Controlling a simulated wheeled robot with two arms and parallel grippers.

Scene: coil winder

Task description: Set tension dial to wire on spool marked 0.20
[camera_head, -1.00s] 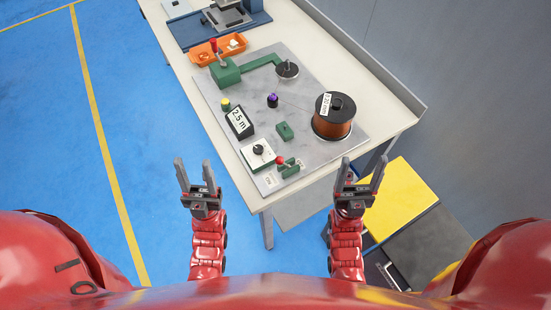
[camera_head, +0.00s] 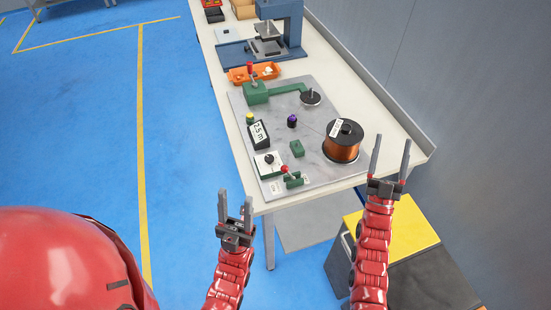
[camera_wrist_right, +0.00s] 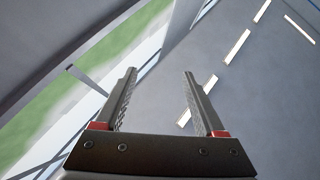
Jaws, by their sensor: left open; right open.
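The tension dial (camera_head: 269,159) is a black knob on a white plate at the near left corner of the grey winder board (camera_head: 318,165). Its pointer setting is too small to read. The copper wire spool (camera_head: 341,146) stands on the board's right side with a white label on top; its number is not clearly legible. My left gripper (camera_head: 236,205) is open and empty, in front of the board's near left corner. My right gripper (camera_head: 391,155) is open and empty, to the right of the spool. The right wrist view shows its open fingers (camera_wrist_right: 159,98) with nothing between them.
A red-knobbed green lever (camera_head: 292,178) sits right beside the dial plate. A black display reading 2.5 m (camera_head: 259,135), a purple knob (camera_head: 292,121) and a green block (camera_head: 297,149) are on the board. An orange tray (camera_head: 254,73) lies behind. A yellow-topped cabinet (camera_head: 400,232) stands right.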

